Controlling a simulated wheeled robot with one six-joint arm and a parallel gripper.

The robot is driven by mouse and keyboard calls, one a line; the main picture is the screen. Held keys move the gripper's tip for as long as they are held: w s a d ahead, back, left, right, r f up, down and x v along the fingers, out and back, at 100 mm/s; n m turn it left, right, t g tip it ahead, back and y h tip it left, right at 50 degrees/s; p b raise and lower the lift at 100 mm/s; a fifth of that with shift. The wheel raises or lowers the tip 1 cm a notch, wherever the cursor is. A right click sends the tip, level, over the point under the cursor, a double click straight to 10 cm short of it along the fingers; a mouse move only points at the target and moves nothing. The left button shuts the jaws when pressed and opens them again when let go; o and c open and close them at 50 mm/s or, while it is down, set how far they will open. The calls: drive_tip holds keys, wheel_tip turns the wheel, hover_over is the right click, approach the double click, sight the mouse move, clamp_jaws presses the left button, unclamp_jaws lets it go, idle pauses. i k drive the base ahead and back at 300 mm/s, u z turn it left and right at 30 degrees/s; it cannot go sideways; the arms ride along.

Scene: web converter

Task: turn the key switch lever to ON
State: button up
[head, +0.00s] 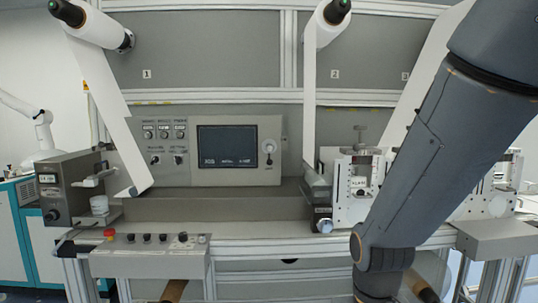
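A grey control panel (228,177) stands at the middle left with a dark screen (228,146) in it. Right of the screen is a round pale switch plate (268,145) with a small lever-like part that seems to point down. A small label sits below it, too small to read. It looks like the key switch, but I cannot be sure. Smaller knobs (155,159) sit left of the screen. My arm comes down the right side and leaves the picture at the bottom. My gripper is not in view, so its state is hidden.
A button box (150,262) with a red button (109,233) juts out at the front left. White web rolls (92,25) hang above, with strips running down. A slotted white unit (352,190) stands right of the panel. The space before the panel looks clear.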

sight(269, 163)
drive_tip(key=k, duration=0.65)
drive_tip(key=u, duration=0.7)
drive_tip(key=i, duration=1.55)
drive_tip(key=z, duration=0.7)
